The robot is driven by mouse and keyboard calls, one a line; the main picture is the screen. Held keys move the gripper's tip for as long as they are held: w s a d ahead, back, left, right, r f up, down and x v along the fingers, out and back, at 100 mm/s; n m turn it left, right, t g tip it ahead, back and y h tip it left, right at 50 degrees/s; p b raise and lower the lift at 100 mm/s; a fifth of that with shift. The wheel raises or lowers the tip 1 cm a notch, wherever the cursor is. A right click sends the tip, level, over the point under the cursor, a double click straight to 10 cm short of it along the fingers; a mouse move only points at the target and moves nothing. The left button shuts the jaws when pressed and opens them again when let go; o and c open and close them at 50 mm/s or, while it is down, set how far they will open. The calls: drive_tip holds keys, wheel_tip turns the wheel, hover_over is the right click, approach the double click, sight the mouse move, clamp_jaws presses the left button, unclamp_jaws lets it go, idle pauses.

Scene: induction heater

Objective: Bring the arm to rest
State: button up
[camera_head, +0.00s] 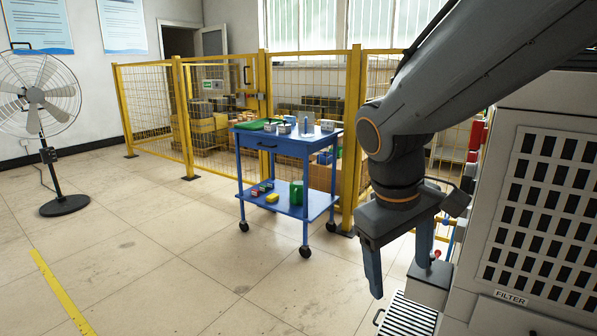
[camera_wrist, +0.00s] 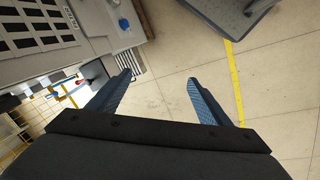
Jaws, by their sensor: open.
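My gripper (camera_head: 398,268) hangs at the end of my grey arm (camera_head: 455,85) on the right of the head view, fingers pointing down. It is in front of the left side of a grey machine (camera_head: 545,215) marked FILTER. In the wrist view my gripper (camera_wrist: 157,88) shows two blue textured fingers spread apart, with only floor between them. The gripper is open and empty. The machine with its vent slots also shows at the upper left of the wrist view (camera_wrist: 92,15).
A blue cart (camera_head: 290,142) with small boxes stands by the yellow mesh fence (camera_head: 220,115). A fan (camera_head: 36,96) stands at the far left. A slatted metal piece (camera_head: 408,316) lies below my gripper. The tiled floor at left and centre is clear, with a yellow line (camera_head: 62,292).

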drive_tip(key=s+a+f+m+g+y, duration=0.1)
drive_tip(key=s+a+f+m+y, duration=0.15)
drive_tip(key=s+a+f, duration=0.4)
drive_tip(key=s+d+r+m+p, duration=0.1)
drive_tip(key=d+r+p, duration=0.7)
drive_tip(key=p, duration=0.8)
wheel_tip(320, 180, up, 3)
drive_tip(key=shift+s+d+f+m+p, duration=0.1)
drive_tip(key=shift+s+d+m+p, duration=0.3)
drive_tip(key=shift+m, duration=0.35)
